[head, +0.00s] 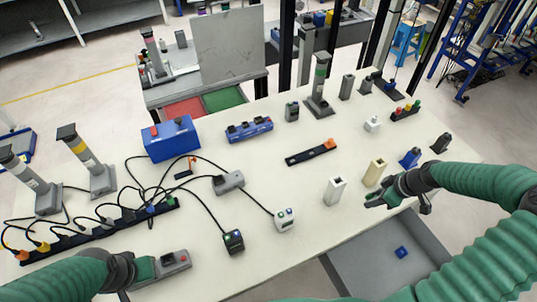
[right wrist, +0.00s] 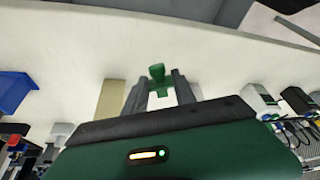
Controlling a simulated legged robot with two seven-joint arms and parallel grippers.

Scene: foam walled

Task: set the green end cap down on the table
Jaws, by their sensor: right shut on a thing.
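The green end cap (right wrist: 157,73) shows in the right wrist view between and just beyond the fingertips of my right gripper (right wrist: 160,85). The gripper is shut on it. In the head view my right gripper (head: 373,201) is over the front right part of the table (head: 290,195), near its front edge. The cap cannot be told apart from the green gripper there. Whether it touches the table is unclear.
A tan block (head: 375,172) and a white block (head: 334,190) stand close to my right gripper. A grey bin (head: 385,262) lies below the front edge. Cables and a power strip (head: 100,230) cover the left side.

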